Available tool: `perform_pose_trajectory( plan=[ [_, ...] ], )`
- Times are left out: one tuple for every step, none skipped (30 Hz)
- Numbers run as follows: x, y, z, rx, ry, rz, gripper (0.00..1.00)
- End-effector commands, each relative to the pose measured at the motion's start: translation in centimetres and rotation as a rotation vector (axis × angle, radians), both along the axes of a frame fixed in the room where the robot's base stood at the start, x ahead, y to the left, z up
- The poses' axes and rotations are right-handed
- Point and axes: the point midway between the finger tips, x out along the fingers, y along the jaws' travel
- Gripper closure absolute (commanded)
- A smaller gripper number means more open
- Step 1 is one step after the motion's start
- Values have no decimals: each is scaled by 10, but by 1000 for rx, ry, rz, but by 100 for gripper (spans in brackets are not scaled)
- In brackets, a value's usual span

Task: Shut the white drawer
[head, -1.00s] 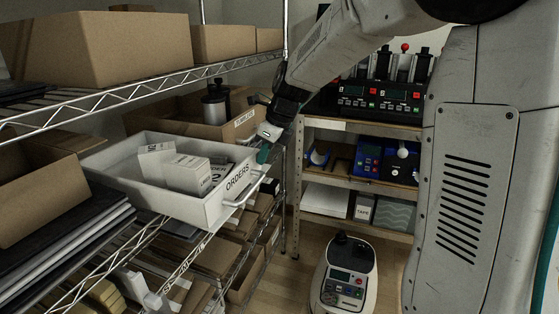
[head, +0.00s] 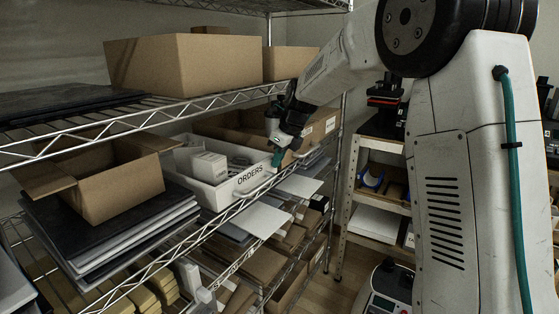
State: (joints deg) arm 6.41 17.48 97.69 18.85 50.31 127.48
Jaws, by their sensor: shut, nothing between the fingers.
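The white drawer (head: 212,192), with an ORDERS label and a handle on its front, sits on the middle shelf of the wire rack. Its front is roughly in line with the shelf's front edge. White boxes (head: 208,166) lie inside it. My gripper (head: 277,158) is shut and empty, pointing down at the right end of the drawer's front. I cannot tell whether its fingertips touch the drawer.
An open cardboard box (head: 105,185) on stacked dark folders stands left of the drawer. A cardboard bin (head: 318,130) stands to its right. The upper shelf (head: 150,113) with large boxes hangs above. Floor shows at lower right.

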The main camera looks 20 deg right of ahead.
Motion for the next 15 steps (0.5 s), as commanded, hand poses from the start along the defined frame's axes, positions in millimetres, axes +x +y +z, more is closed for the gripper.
perform_pose_trajectory(
  plan=[
    [4, 2, 2, 2, -12, -2, 100],
    [4, 2, 2, 2, -12, -2, 100],
    [4, 2, 3, 2, -14, -3, 100],
    [4, 2, 3, 2, -15, -2, 100],
    [4, 3, 3, 2, -15, -2, 100],
    [5, 3, 3, 2, -16, -1, 100],
    [5, 3, 3, 2, -16, -1, 100],
    [5, 3, 3, 2, -17, -1, 100],
    [4, 3, 3, 2, -17, -1, 100],
    [4, 2, 4, 2, -17, -1, 100],
    [3, 1, 4, 2, -17, -1, 100],
    [1, -1, 4, 2, -17, -1, 100],
    [-2, -3, 4, 2, -16, -2, 100],
    [-4, -6, 4, 2, -15, -3, 100],
    [-8, -10, 4, 1, -13, -4, 100]
  ],
)
